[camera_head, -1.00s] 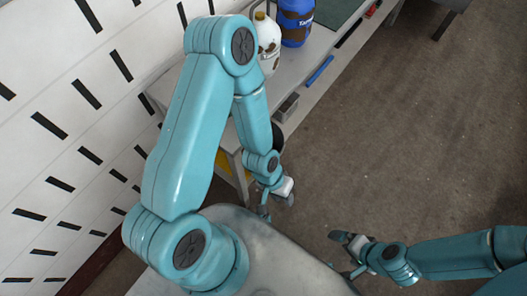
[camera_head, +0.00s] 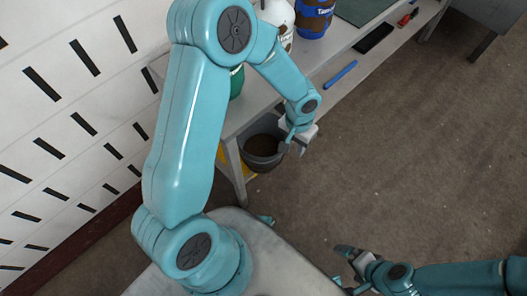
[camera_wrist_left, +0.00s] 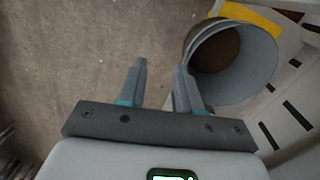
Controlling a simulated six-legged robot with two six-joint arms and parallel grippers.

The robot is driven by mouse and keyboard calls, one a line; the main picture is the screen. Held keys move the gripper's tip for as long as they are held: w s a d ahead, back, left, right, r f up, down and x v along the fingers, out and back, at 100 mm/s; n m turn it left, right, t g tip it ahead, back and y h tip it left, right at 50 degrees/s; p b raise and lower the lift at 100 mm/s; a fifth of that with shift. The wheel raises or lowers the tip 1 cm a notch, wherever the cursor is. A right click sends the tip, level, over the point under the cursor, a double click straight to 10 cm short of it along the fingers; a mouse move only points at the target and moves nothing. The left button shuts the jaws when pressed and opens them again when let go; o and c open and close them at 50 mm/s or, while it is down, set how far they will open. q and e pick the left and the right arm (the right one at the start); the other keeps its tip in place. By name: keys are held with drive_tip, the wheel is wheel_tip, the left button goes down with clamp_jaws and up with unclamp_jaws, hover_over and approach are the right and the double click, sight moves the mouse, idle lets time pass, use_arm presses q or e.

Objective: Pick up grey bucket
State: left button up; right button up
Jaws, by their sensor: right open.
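The grey bucket (camera_head: 262,163) stands low beside the bench leg in the head view, its dark inside facing up. It also shows in the left wrist view (camera_wrist_left: 262,75) at the upper right, its open mouth visible. My left gripper (camera_head: 295,146) is open and empty just right of the bucket's rim. In the left wrist view my left gripper (camera_wrist_left: 158,68) has only floor between its fingers, and its right finger overlaps the bucket's edge; I cannot tell whether they touch. My right gripper (camera_head: 342,265) is open and empty low over the floor.
The bench (camera_head: 328,72) carries a white bottle (camera_head: 277,14), a blue-brown container (camera_head: 314,18), a blue bar (camera_head: 340,74) and a dark tablet-like item (camera_head: 375,38). A yellow object (camera_wrist_left: 252,17) lies behind the bucket. The floor (camera_head: 410,130) to the right is clear.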

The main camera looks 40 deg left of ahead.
use_arm(q)
drive_tip(key=w+a+r+y+b, duration=0.1)
drive_tip(key=w+a+y, duration=0.15)
drive_tip(key=a, duration=0.25)
drive_tip(key=shift+n+h, duration=0.25)
drive_tip(key=shift+n, duration=0.05)
drive_tip(key=f+b, duration=0.1)
drive_tip(key=f, duration=0.4)
drive_tip(key=f+b, duration=0.1)
drive_tip(key=f, duration=0.4)
drive_tip(key=w+a+f+b, duration=0.1)
drive_tip(key=f, duration=0.4)
drive_tip(key=shift+f, duration=0.2)
drive_tip(key=shift+r, duration=0.1)
use_arm(e)
drive_tip(key=f, duration=0.5)
drive_tip(key=shift+a, duration=0.25)
use_arm(q)
clamp_jaws()
